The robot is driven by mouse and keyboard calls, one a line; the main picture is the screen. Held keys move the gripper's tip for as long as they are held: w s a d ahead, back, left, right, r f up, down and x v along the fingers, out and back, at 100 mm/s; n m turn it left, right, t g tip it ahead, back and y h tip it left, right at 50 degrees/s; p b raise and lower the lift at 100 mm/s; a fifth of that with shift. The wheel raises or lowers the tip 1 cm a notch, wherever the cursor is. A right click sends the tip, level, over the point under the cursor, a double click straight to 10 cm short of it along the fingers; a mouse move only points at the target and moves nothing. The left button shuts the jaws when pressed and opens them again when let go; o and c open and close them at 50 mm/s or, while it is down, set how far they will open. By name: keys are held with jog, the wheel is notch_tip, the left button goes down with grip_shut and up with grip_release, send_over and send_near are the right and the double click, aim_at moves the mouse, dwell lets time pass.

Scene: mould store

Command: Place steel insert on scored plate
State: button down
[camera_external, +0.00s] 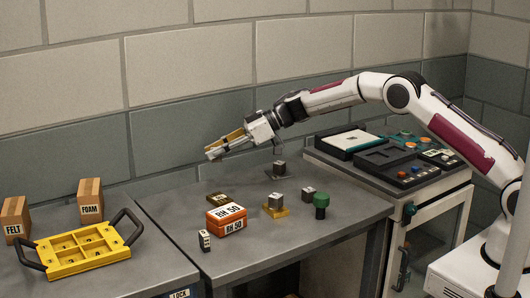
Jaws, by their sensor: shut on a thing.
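My gripper (217,150) is at the end of the arm, reaching left and held above the table. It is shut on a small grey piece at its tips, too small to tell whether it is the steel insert. A grey metal block (280,167) stands on a thin dark plate (269,175), which may be the scored plate; its surface marks are not readable. Another grey block (276,199) sits on a brass-coloured base (283,212). A third grey block (308,194) stands on the table to the right. My gripper is left of and above these blocks, apart from them.
An orange RH 50 box (227,219), a dark-brown labelled block (219,200), a small labelled block (204,240) and a green-topped knob (321,205) stand on the table. A yellow handled tray (80,262) and FELT and FOAM blocks (91,200) are left. Dark trays (383,157) lie right.

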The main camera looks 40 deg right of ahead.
jog(key=shift+s+a+f+n+g, duration=0.1)
jog(key=shift+s+a+n+g, duration=0.15)
jog(key=shift+s, duration=0.35)
jog(key=shift+s+a+n+g, duration=0.15)
jog(key=shift+s+a, duration=0.05)
jog(key=shift+s, duration=0.35)
jog(key=shift+f, duration=0.1)
send_over(219, 197)
jog(key=shift+s+a+f, duration=0.1)
jog(key=shift+s+f, duration=0.05)
jog(key=shift+f, duration=2.9)
jog(key=shift+f, duration=0.1)
jog(key=shift+f, duration=1.75)
jog(key=shift+f, duration=0.2)
